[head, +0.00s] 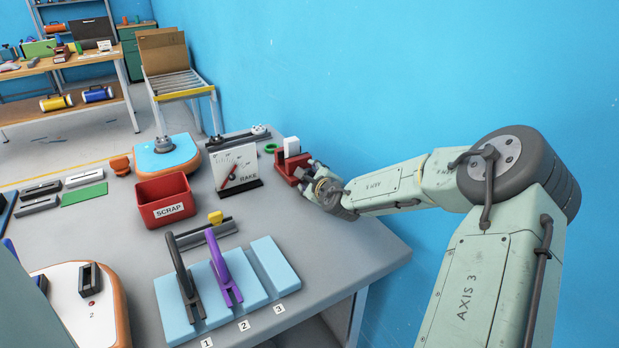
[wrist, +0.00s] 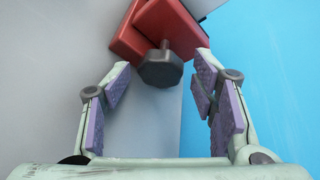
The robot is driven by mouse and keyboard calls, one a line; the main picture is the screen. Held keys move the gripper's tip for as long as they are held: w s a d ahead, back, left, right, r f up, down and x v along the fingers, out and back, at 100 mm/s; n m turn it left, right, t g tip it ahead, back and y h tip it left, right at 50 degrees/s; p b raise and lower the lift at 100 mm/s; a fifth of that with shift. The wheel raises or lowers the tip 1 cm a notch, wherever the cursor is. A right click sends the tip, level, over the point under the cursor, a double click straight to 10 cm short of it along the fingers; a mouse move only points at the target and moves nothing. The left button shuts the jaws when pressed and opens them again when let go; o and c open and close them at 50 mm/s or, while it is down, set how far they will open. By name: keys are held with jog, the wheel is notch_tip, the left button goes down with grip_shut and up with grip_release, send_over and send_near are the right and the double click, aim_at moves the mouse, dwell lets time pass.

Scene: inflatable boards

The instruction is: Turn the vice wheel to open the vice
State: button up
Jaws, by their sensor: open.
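The red vice (head: 286,168) stands at the back right of the bench, against the blue wall, with a white block (head: 291,146) upright at its top. In the wrist view the vice (wrist: 172,30) is at the top, and its dark grey faceted wheel (wrist: 160,70) sticks out on a short shaft toward me. My gripper (head: 306,174) is close to the right side of the vice. In the wrist view my gripper (wrist: 161,88) is open, with a purple-padded finger on each side of the wheel and visible gaps. The wheel is hidden in the head view.
A white board on a black base (head: 236,170) stands left of the vice, with a green ring (head: 270,148) behind. A red scrap bin (head: 164,200) and light blue slotted blocks (head: 195,305) with black and purple handles lie nearer. The blue wall is close on the right.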

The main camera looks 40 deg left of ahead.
jog(key=shift+v, duration=3.8)
